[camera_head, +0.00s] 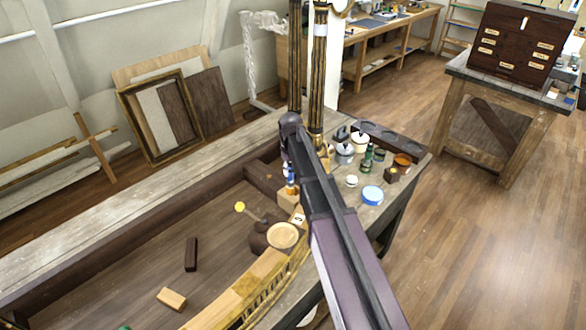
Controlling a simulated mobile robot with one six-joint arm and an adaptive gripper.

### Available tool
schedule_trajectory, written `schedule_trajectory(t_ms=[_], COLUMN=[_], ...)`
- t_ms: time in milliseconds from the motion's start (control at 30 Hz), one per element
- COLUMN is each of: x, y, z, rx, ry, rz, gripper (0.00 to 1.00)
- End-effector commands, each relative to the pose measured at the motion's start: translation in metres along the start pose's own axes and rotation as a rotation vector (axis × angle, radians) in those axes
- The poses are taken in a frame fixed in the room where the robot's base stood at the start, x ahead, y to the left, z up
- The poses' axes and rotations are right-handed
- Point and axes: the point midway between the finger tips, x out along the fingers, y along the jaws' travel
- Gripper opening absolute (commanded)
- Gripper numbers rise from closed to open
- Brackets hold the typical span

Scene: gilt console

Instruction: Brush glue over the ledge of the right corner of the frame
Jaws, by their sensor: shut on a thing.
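My dark arm (345,250) crosses the picture from the bottom edge up to a rounded joint near the middle. My gripper cannot be made out; it is hidden behind the arm or outside the picture, and so is anything it holds. A long gilt piece (240,300) with an openwork side, perhaps the frame, runs diagonally along the near side of the bench. Its right end lies close to my arm and is partly covered. A dark round pot (258,238), perhaps for glue, stands beside that end. No glue can be made out on the ledge.
The pot stands next to a pale round disc (283,236). A yellow-ended stick (240,207), a dark block (191,254) and a light block (172,299) lie in the recessed bench. Two tall columns (318,70) rise behind.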

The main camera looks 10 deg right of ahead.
Motion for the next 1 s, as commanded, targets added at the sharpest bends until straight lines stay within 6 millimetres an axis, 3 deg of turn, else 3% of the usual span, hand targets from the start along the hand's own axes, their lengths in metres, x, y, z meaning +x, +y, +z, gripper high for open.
schedule_trajectory(t_ms=[733, 1000], x=[-0.0015, -0.0007], y=[-0.0041, 0.0042], z=[0.0013, -0.0015], rx=[0.001, 0.002], ry=[0.0, 0.0], rz=[-0.002, -0.001], gripper=[0.0, 0.0])
